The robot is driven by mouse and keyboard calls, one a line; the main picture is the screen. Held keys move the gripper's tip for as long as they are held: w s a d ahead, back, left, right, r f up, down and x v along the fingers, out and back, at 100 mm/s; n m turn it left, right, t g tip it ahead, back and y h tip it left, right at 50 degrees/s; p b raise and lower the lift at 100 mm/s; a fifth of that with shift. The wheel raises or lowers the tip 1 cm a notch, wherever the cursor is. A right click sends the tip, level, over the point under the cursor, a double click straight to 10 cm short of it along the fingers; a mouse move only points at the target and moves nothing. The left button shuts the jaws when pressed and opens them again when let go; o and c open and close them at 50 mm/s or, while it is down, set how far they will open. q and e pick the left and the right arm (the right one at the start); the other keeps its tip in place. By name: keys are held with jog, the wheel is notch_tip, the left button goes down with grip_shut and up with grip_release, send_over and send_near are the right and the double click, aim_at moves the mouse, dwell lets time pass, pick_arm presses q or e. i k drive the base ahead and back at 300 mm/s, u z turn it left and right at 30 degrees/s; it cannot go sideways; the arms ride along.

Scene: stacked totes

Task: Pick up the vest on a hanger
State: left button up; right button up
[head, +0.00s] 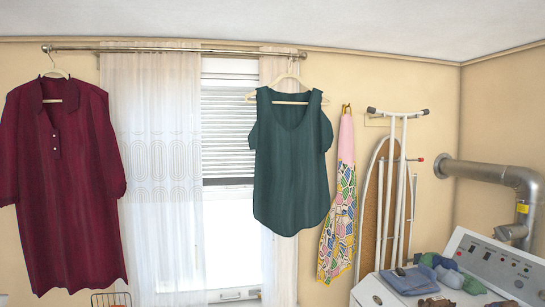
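A dark green sleeveless top (291,165), which fits the vest, hangs on a light hanger (292,100) from a metal rod (180,50) near the ceiling. It hangs straight in front of the window and the right curtain, with its hem free. The hanger's hook goes up to the rod near its right end. Neither of my grippers shows in the head view.
A maroon dress (62,185) hangs on the rod at the left. A patterned cloth (339,205) hangs on a wall hook, beside an ironing board (385,195). A white machine (470,270) with folded clothes (410,281) and a metal duct (490,175) stand at the right.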

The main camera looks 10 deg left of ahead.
aim_at(291, 135)
jog(key=u, duration=0.4)
jog(key=i, duration=1.5)
jog(key=u, duration=0.4)
